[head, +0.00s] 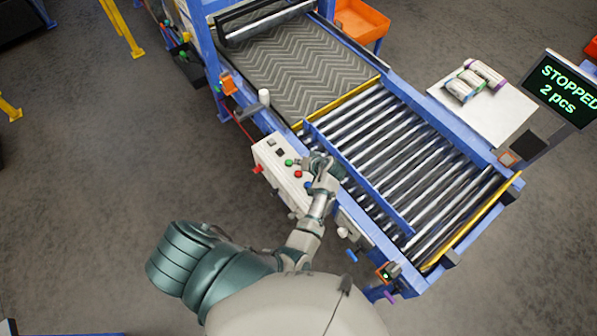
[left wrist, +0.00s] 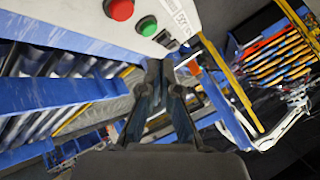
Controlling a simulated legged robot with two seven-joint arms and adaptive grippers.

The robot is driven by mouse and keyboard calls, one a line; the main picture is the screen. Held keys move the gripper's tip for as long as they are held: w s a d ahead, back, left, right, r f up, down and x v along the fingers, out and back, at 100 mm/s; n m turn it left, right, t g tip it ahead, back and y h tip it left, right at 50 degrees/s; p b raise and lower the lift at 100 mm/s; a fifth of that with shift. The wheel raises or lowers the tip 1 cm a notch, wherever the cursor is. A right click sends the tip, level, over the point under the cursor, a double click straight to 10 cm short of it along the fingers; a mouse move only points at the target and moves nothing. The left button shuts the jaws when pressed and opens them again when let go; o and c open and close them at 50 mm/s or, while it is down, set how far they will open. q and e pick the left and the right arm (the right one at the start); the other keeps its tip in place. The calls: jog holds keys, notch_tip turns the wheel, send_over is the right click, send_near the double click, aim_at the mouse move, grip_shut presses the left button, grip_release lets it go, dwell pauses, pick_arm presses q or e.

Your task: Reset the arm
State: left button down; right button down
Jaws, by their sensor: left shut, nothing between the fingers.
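My left arm reaches forward in the head view, and my left gripper (head: 321,165) is at the right side of a white control box (head: 283,172) with coloured buttons. The gripper is shut and empty. In the left wrist view its fingers (left wrist: 162,75) are together, just below the box's panel (left wrist: 85,22). A red button (left wrist: 119,9) and a green button (left wrist: 147,25) show on that panel, apart from the fingers. My right gripper is in neither view.
A blue-framed roller conveyor (head: 405,160) lies to the right, with a patterned belt (head: 300,65) behind it. A display (head: 562,90) reads "STOPPED 2 pcs". Rolled items (head: 472,82) lie on a white table (head: 505,112). The floor (head: 90,190) at left is clear.

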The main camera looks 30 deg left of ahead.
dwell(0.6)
pick_arm(q)
jog(key=shift+s+a+f, duration=0.1)
jog(key=shift+s+a, duration=0.1)
jog(key=shift+s, duration=0.1)
jog(key=shift+h, duration=0.4)
jog(key=s, duration=0.1)
jog(key=s+a+f, duration=0.1)
jog(key=s, duration=0.1)
jog(key=s+a, duration=0.1)
jog(key=shift+s+f, duration=0.2)
jog(key=shift+s, duration=0.1)
jog(key=s+d+r+m+h, duration=0.2)
jog(key=s+d+m+h, duration=0.3)
jog(key=s, duration=0.6)
jog(key=s+d+r+m+h, duration=0.25)
jog(key=s+d, duration=0.35)
jog(key=s, duration=0.5)
notch_tip(320, 180, down, 29)
jog(key=s+b, duration=0.2)
jog(key=b, duration=0.1)
jog(key=s+a+f+g+b, duration=0.1)
jog(key=s+a+f+b, duration=0.1)
jog(key=s+f, duration=1.5)
notch_tip(320, 180, down, 2)
jog(key=shift+a+f+g+b, duration=0.1)
jog(key=shift+a+g+b, duration=0.2)
jog(key=shift+a, duration=0.25)
